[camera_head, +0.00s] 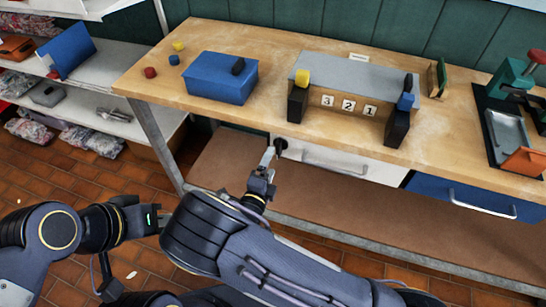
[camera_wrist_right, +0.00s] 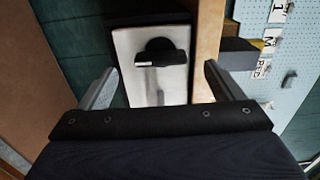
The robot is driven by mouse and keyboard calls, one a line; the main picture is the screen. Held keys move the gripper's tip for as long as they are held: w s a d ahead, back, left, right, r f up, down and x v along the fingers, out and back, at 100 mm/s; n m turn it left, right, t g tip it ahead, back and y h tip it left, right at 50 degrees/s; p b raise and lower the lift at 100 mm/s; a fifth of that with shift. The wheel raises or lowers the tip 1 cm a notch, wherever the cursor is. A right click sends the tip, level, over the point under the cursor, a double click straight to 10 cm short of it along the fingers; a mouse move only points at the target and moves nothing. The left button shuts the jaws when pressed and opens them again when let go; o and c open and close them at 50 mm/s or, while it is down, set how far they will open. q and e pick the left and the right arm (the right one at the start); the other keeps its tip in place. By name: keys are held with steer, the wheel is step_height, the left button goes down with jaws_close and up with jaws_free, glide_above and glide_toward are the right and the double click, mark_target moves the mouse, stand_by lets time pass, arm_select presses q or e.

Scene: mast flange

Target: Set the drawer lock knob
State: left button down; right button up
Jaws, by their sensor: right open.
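The drawer lock knob (camera_head: 281,146) is dark and sits at the left end of the white drawer front (camera_head: 345,162). In the right wrist view the knob (camera_wrist_right: 160,50) is black and rounded with a flat bar and a small pale mark. My right gripper (camera_head: 271,156) is at the knob in the head view, partly covering it. In the right wrist view the right gripper (camera_wrist_right: 164,84) is open, one finger at each side, with the knob between and beyond them; I see no contact. My left arm is at the lower left; its fingers cannot be made out.
A wooden workbench (camera_head: 270,45) carries a blue box (camera_head: 222,80), a grey shelf-like stand (camera_head: 350,75) with number tags, and a green clamp device (camera_head: 515,75). A blue drawer (camera_head: 465,195) is to the right. A lower shelf (camera_head: 330,205) lies under the bench.

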steer(key=shift+v, duration=1.6)
steer(key=shift+d, duration=0.1)
steer(key=s+d+r+m+g+h+p, duration=0.1)
steer(key=s+d+r+m+g+h, duration=0.1)
steer(key=d+r+m+g, duration=0.55)
steer(key=s+d+m+g+h+p, duration=0.15)
steer(key=d+m+g, duration=0.35)
steer(key=d+m, duration=0.65)
steer(key=s+d+r+m+g+y, duration=0.2)
steer(key=s+m+y, duration=0.1)
steer(key=s+m, duration=0.3)
steer(key=s+d+r+m+g+y, duration=0.3)
steer(key=s+m, duration=0.1)
steer(key=m, duration=0.4)
steer(key=s+r+m+t+y+p, duration=0.2)
steer(key=s+r+m+t+y, duration=0.4)
steer(key=m, duration=1.3)
step_height(320, 180, up, 4)
steer(key=shift+s+a+r+y, duration=0.1)
steer(key=shift+s+a+y, duration=0.25)
steer(key=shift+s, duration=0.9)
steer(key=shift+d, duration=0.1)
